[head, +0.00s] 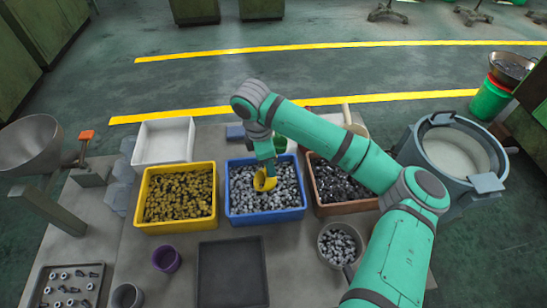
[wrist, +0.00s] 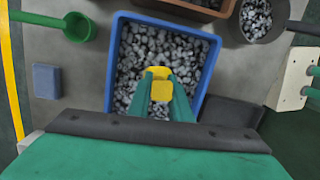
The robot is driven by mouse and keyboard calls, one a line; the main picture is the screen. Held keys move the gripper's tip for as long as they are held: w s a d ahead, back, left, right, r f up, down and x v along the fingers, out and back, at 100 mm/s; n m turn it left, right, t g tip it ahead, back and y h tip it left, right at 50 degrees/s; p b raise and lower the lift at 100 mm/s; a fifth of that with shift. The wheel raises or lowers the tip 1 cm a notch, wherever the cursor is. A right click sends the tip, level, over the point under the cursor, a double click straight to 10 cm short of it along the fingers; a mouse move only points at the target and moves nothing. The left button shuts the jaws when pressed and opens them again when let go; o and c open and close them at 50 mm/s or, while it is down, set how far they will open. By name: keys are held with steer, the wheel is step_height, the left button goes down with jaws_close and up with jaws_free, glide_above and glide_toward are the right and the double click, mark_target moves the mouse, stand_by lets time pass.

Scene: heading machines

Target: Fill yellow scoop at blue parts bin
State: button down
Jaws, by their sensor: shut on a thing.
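The blue parts bin (head: 266,217) stands mid-table in the head view, full of small silvery parts; it also fills the middle of the wrist view (wrist: 203,78). My gripper (head: 265,164) points down over it. In the wrist view its green fingers (wrist: 161,80) are shut on the yellow scoop (wrist: 161,90). The scoop also shows in the head view (head: 264,184), over the middle of the parts. I cannot tell whether it touches the parts or holds any.
A yellow bin (head: 177,228) of brass-coloured parts stands left, a brown bin (head: 345,208) of dark parts right. A dark empty tray (head: 232,273), a purple cup (head: 166,259) and a bowl of parts (head: 341,243) sit in front. A green scoop (wrist: 76,28) lies nearby.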

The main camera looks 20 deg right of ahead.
mark_target(267, 178)
steer(key=f, duration=0.2)
steer(key=a+f, duration=0.1)
steer(key=f, duration=0.1)
steer(key=shift+a+f, duration=0.1)
steer(key=shift+a, duration=0.1)
steer(key=shift+w+a, duration=0.15)
steer(key=shift+a, duration=0.85)
steer(key=shift+a+f+y, duration=0.1)
steer(key=shift+f+y, duration=0.05)
steer(key=shift+y, duration=0.15)
steer(key=shift+w+d+f+y, duration=0.15)
steer(key=shift+d+f+y, duration=0.15)
steer(key=shift+y, duration=0.4)
steer(key=shift+s+d+f+y, duration=0.15)
steer(key=shift+d+y, duration=0.2)
steer(key=shift+y, duration=0.1)
steer(key=shift+s+d+f+y, duration=0.15)
steer(key=shift+d+y, duration=0.15)
steer(key=shift+y, duration=0.15)
steer(key=y, duration=0.1)
steer(key=f+y, duration=0.1)
steer(key=shift+d+t+y, duration=0.25)
steer(key=shift+t+y, duration=0.05)
steer(key=shift+y, duration=0.1)
steer(key=shift+d+r+y, duration=0.35)
steer(key=shift+r, duration=1.5)
steer(key=shift+d+r+y, duration=0.4)
steer(key=shift+r, duration=1.5)
steer(key=shift+d+r+y, duration=0.35)
steer(key=shift+r, duration=1.5)
